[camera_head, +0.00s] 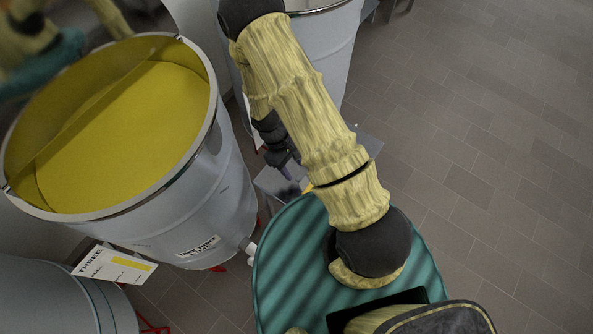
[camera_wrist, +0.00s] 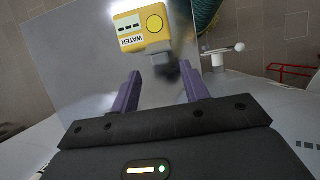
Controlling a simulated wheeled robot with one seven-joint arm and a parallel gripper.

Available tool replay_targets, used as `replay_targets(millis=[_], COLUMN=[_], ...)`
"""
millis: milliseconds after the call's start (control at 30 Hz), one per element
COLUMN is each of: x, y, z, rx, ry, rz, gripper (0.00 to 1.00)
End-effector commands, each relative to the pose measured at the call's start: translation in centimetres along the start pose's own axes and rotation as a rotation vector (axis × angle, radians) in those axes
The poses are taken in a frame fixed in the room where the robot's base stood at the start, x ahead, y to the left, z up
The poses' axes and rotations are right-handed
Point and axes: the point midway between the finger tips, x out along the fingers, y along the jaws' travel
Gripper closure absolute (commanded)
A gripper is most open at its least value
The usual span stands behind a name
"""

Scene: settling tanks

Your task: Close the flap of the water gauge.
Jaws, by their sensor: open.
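The water gauge (camera_wrist: 128,38) is a yellow box with a white WATER label, upside down in the wrist view, a row of small dark windows and a round yellow disc. It sits on a shiny grey panel (camera_wrist: 85,70). I cannot make out which part is its flap or how it stands. My gripper (camera_wrist: 160,88) is open, its two purple fingers apart with nothing held. The gauge is beyond the fingertips, towards the top of the picture. In the head view my gripper (camera_head: 291,168) is partly hidden by my arm, close to the panel (camera_head: 280,184).
A large grey tank (camera_head: 205,205) with yellow contents stands at left, with a sign reading THREE (camera_head: 115,265) near it. Another tank (camera_head: 335,45) stands behind my arm. A white tap (camera_wrist: 228,52) sticks out right of the panel. The tiled floor (camera_head: 490,150) at right is clear.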

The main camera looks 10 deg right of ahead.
Motion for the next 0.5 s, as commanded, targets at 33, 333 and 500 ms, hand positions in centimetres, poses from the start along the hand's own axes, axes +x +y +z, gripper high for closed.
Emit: replay_targets(millis=[33, 333, 500], x=[0.6, 3.5, 3.9], y=[-0.1, 0.0, 0.0], z=[0.2, 0.1, 0.0], rx=[-0.001, -0.002, -0.001], ry=[-0.004, -0.002, 0.0], rz=[-0.001, 0.0, 0.001], gripper=[0.55, 0.55, 0.55])
